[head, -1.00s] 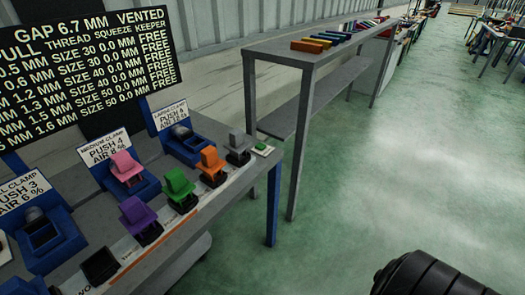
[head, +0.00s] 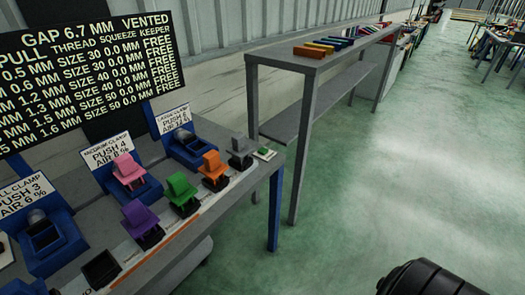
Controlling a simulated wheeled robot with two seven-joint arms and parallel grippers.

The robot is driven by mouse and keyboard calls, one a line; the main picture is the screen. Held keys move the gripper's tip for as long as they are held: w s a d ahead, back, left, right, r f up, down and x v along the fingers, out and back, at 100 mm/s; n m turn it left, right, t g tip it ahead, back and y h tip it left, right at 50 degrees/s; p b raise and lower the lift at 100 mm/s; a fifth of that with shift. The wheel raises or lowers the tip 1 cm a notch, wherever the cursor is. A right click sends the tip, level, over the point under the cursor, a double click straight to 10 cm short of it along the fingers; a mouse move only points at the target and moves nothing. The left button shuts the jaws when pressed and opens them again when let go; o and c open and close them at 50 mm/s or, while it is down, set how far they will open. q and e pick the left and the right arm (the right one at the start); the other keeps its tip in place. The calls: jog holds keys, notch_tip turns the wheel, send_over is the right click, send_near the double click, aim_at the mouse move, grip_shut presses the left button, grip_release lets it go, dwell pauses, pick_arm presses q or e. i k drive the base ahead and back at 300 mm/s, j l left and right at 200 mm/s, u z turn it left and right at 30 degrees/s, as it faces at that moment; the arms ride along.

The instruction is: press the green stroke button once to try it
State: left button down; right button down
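A small green button (head: 264,151) on a pale base sits at the far right corner of the grey workbench (head: 215,215), just right of a grey block piece. It is small in view, and I cannot tell whether it is pressed. No gripper fingers show. A black rounded arm part of mine (head: 428,278) is at the bottom right, well away from the button. My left gripper is out of view.
Purple (head: 138,215), green (head: 181,190), orange (head: 213,166) and grey (head: 240,148) pieces stand along the bench front. Blue clamp stations with labels (head: 103,150) stand behind, below a black display board (head: 90,75). A grey shelf table (head: 320,62) is beyond. Green floor at right is clear.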

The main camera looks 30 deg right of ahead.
aim_at(262, 151)
jog(key=i+l, duration=0.25)
jog(key=l, duration=0.15)
jog(key=i+l, duration=0.25)
jog(key=l, duration=0.2)
jog(key=i+l, duration=0.25)
jog(key=l, duration=0.15)
jog(key=i+l+z, duration=0.1)
jog(key=i+l, duration=0.15)
jog(key=l, duration=0.15)
